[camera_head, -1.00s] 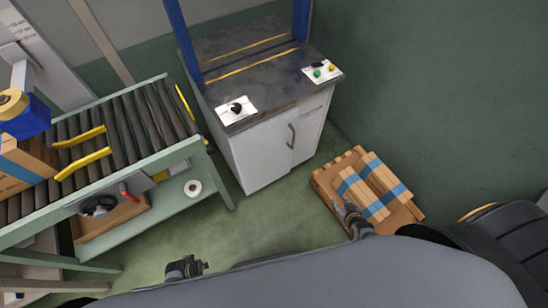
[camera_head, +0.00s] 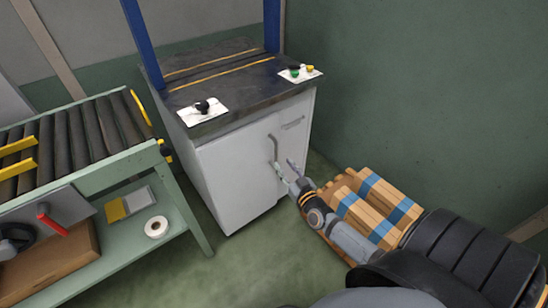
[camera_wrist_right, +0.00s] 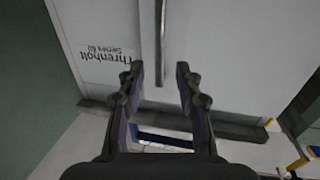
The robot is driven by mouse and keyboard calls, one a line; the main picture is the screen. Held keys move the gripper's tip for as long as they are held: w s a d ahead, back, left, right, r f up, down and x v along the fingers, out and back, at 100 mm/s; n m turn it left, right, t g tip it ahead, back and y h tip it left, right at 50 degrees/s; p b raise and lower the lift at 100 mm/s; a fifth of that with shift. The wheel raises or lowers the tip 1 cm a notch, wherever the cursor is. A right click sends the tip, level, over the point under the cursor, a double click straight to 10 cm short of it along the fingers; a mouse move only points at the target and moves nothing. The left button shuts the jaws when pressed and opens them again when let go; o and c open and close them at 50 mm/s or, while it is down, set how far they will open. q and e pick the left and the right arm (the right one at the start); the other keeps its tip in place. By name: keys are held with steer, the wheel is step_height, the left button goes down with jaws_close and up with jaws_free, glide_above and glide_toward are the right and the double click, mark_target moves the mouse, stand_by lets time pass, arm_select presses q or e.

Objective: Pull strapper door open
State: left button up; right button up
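The strapper (camera_head: 222,88) is a white cabinet with a dark top and blue posts, in the middle of the head view. Its white front door (camera_head: 236,172) looks shut. An upright grey bar handle (camera_head: 274,148) is on the front, right of the middle; it also shows in the right wrist view (camera_wrist_right: 161,42). My right gripper (camera_head: 285,169) is close to the handle's lower end. In the right wrist view my right gripper (camera_wrist_right: 158,72) is open, with the handle lined up between its fingers near the tips; contact cannot be told. My left gripper is not in view.
A roller conveyor (camera_head: 75,137) on a green frame stands at the left, with a tape roll (camera_head: 156,227) on its lower shelf. Green floor is clear before the door.

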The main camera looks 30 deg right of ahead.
mark_target(276, 154)
steer(key=w, duration=0.2)
steer(key=w+b, duration=0.1)
steer(key=w, duration=0.2)
steer(key=w+d+b, duration=0.1)
steer(key=w, duration=0.1)
steer(key=shift+w, duration=0.3)
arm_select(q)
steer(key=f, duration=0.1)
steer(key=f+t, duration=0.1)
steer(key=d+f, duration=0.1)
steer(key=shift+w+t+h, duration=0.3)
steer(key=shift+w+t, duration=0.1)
arm_select(e)
steer(key=shift+c, duration=0.4)
jaws_close()
steer(key=shift+f, duration=0.1)
